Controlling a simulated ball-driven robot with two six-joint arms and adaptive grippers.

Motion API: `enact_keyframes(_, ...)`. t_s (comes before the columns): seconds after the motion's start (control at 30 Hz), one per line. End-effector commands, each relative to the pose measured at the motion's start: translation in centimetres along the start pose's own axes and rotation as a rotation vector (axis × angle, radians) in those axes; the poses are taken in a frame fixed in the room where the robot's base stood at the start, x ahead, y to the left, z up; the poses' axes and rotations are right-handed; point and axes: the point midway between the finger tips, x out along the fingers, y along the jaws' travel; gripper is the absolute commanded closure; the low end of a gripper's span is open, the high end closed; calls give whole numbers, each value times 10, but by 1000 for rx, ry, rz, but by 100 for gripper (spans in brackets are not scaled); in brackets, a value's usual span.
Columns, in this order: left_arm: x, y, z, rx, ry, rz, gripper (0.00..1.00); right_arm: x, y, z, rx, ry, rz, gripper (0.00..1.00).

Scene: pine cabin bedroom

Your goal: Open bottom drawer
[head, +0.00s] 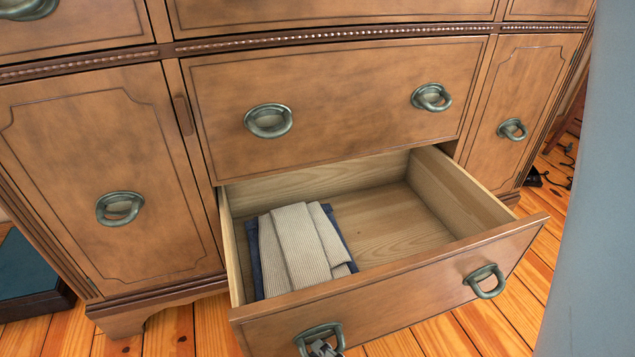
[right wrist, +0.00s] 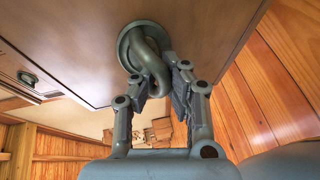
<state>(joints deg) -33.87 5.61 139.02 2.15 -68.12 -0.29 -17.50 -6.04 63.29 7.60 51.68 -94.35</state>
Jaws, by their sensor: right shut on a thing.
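The bottom drawer (head: 400,290) of the wooden dresser is pulled well out, its inside showing. Folded striped and dark blue cloths (head: 300,245) lie in its left part. Its front has two green ring handles, a left one (head: 318,334) and a right one (head: 484,281). My right gripper (head: 325,348) is at the left handle, only its tip showing at the bottom edge. In the right wrist view, my right gripper (right wrist: 158,88) is shut on the lower part of that ring handle (right wrist: 143,52), one finger on each side. My left gripper is in neither view.
The closed drawer above (head: 340,95) and the side doors, left (head: 110,170) and right (head: 515,110), have similar handles. A dark box with a teal top (head: 28,275) stands on the floor at far left. Bare plank floor (head: 190,325) shows around the dresser.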

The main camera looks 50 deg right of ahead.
Motion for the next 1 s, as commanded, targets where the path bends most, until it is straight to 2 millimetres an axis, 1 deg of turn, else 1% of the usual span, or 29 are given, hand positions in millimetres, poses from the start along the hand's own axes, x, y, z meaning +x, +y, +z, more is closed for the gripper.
enact_keyframes(0.13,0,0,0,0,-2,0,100,-4,0,-2,2,-1,3,100)
enact_keyframes(0.47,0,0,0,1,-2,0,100,-5,0,-2,2,-1,4,100)
enact_keyframes(0.5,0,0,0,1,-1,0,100,-5,0,-2,2,-1,4,89)
enact_keyframes(0.7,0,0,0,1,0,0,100,-4,0,-2,1,-1,2,64)
enact_keyframes(0.93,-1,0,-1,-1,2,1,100,-5,-1,-2,0,0,1,64)
enact_keyframes(1.0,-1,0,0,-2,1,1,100,-7,-1,-2,0,-1,0,64)
